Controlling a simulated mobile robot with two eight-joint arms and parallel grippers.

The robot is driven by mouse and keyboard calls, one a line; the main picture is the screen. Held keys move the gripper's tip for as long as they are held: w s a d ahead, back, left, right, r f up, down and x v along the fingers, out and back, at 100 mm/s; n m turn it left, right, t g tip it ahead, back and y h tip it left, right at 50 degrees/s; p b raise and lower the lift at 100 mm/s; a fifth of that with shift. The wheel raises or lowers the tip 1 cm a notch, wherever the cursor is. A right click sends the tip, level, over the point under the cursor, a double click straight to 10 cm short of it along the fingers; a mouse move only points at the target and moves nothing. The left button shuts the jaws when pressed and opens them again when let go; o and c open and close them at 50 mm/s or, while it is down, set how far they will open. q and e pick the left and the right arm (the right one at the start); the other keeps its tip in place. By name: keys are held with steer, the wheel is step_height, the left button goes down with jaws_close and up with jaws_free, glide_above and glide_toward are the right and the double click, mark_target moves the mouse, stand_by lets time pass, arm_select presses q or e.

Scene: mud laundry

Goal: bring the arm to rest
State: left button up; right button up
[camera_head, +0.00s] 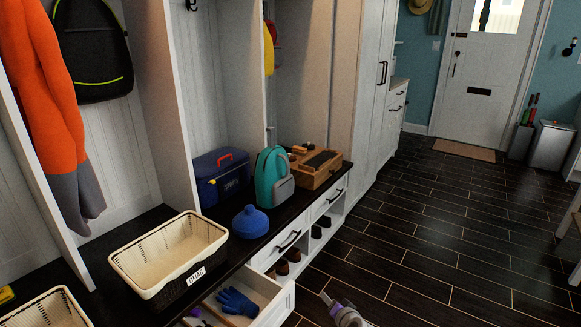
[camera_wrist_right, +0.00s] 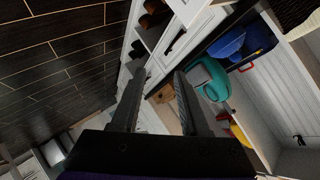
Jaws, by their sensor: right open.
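My right gripper (camera_head: 336,303) shows at the bottom edge of the head view, low over the dark floor to the right of the open drawer. In the right wrist view the gripper (camera_wrist_right: 160,80) has its two dark fingers spread apart, with nothing between them. The bench and drawer fronts lie beyond the fingers. Most of my right arm is out of the head view. My left gripper is in neither view.
An open drawer (camera_head: 280,303) holding blue gloves (camera_head: 238,302) juts from the bench near my right gripper. The floor (camera_head: 430,230) rightward is clear.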

steer(key=s+a+r+n+g, duration=0.1)
steer(key=s+r+n+g, duration=0.1)
steer(key=s+r, duration=0.5)
steer(key=s+r+n+g, duration=0.2)
steer(key=s+r, duration=0.2)
steer(key=s, duration=0.7)
steer(key=s+d+f+n+g+h, duration=0.1)
steer(key=s+d+g+h, duration=0.1)
steer(key=s, duration=1.1)
steer(key=s+d+f+n+g+h, duration=0.1)
steer(key=s+d, duration=0.2)
steer(key=s, duration=0.9)
arm_select(q)
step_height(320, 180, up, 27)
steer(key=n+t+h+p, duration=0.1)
steer(key=p, duration=2.3)
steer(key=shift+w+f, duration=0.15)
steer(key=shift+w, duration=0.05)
arm_select(e)
step_height(320, 180, up, 28)
steer(key=shift+w+t, duration=0.15)
steer(key=shift+t, duration=0.15)
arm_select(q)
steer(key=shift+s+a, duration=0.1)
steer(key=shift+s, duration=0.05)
arm_select(e)
steer(key=shift+f, duration=0.1)
